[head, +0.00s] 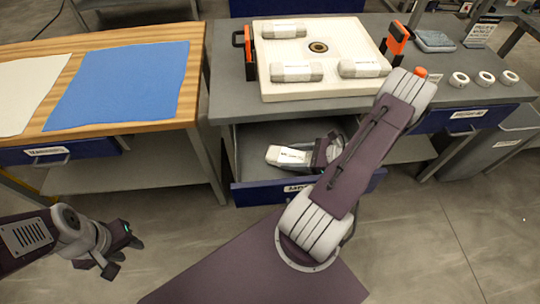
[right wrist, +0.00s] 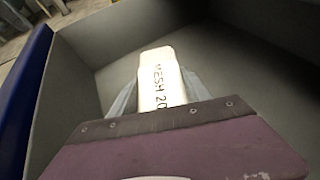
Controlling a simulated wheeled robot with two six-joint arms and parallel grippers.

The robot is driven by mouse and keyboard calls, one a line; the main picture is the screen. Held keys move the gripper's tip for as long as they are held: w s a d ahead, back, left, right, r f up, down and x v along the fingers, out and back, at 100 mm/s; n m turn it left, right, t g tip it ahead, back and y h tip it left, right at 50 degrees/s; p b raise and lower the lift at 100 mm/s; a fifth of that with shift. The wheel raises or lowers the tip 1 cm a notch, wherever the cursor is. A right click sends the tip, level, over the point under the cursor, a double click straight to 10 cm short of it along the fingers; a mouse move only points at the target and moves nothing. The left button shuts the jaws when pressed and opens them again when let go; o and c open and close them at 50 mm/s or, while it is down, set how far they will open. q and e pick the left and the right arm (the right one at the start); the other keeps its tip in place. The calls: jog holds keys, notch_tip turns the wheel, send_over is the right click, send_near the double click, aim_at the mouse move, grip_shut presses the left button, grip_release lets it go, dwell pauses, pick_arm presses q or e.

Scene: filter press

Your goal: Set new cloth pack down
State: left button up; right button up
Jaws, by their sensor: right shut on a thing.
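A white labelled cloth pack (head: 288,156) is in the open drawer (head: 262,193) under the grey bench. My right gripper (head: 316,157) reaches into the drawer and is shut on the pack's right end. In the right wrist view the pack (right wrist: 160,78) shows lettering starting "MESH 20" and lies between the grey fingers, low among the drawer walls. Whether it touches the drawer floor is not clear. My left gripper (head: 124,254) is at the lower left over the floor, empty, its fingers apart.
Several similar packs, such as one (head: 296,71), lie on a white filter plate (head: 320,92) with a central hole on the bench. White rolls (head: 485,79) stand at right. A wooden table (head: 115,37) at left holds a blue cloth (head: 120,85) and a white cloth (head: 28,90).

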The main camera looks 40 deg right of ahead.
aim_at(270, 151)
jog(key=w+a, duration=0.3)
jog(key=shift+w+r, duration=0.15)
jog(key=shift+w, duration=0.15)
jog(key=shift+w+a+b, duration=0.45)
jog(key=shift+w+a, duration=0.55)
jog(key=shift+w, duration=0.2)
jog(key=shift+w+f+b, duration=0.1)
jog(key=shift+f+b, duration=0.2)
jog(key=shift+f, duration=0.3)
jog(key=shift+f, duration=0.1)
jog(key=o, duration=1.5)
jog(key=shift+c, duration=0.2)
